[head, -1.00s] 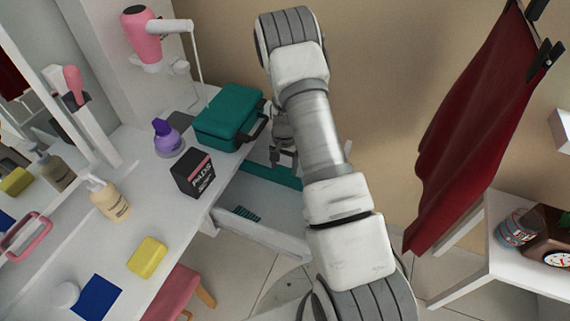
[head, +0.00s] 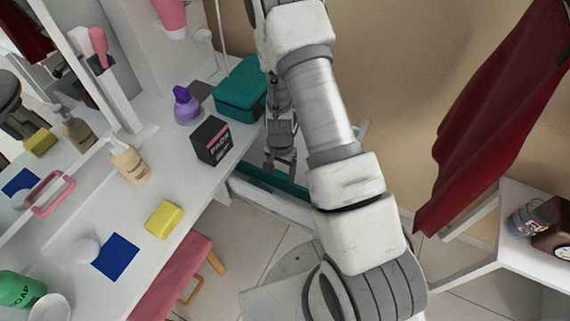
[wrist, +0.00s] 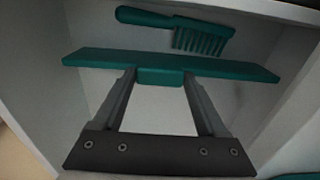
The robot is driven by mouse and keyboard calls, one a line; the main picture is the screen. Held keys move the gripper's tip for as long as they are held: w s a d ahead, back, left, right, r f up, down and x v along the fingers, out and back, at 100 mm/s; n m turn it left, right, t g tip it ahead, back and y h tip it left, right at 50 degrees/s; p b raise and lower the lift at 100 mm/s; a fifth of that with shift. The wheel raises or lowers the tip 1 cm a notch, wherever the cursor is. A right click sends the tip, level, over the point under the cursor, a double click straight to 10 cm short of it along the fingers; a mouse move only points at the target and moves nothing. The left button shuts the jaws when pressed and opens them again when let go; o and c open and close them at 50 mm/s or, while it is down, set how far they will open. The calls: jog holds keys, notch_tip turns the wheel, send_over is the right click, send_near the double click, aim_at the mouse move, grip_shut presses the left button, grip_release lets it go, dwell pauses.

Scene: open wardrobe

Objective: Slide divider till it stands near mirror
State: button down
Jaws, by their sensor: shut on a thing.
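The divider is a teal bar with a small tab. In the wrist view the divider (wrist: 220,68) runs across the drawer (wrist: 50,100), and my gripper (wrist: 160,85) is shut on its tab. In the head view my gripper (head: 279,165) reaches down into the open drawer (head: 275,203), where the divider (head: 296,187) is partly hidden by my gripper and arm. A teal brush (wrist: 190,30) lies just beyond the divider in the wrist view, close to it. The mirror (head: 30,105) stands at the left of the head view, behind the dressing table.
On the tabletop (head: 190,150) stand a teal case (head: 238,92), a black box (head: 212,141), a purple bottle (head: 186,105), a lotion bottle (head: 129,163) and a yellow sponge (head: 164,219). A pink stool (head: 175,275) is below. Red cloth (head: 495,120) hangs at right.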

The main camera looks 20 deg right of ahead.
jog(key=shift+s+a, duration=0.2)
jog(key=shift+a, duration=0.05)
grip_release()
notch_tip(320, 180, up, 18)
jog(key=p, duration=0.2)
jog(key=shift+f+p, duration=0.25)
jog(key=shift+p, duration=0.15)
dwell(0.4)
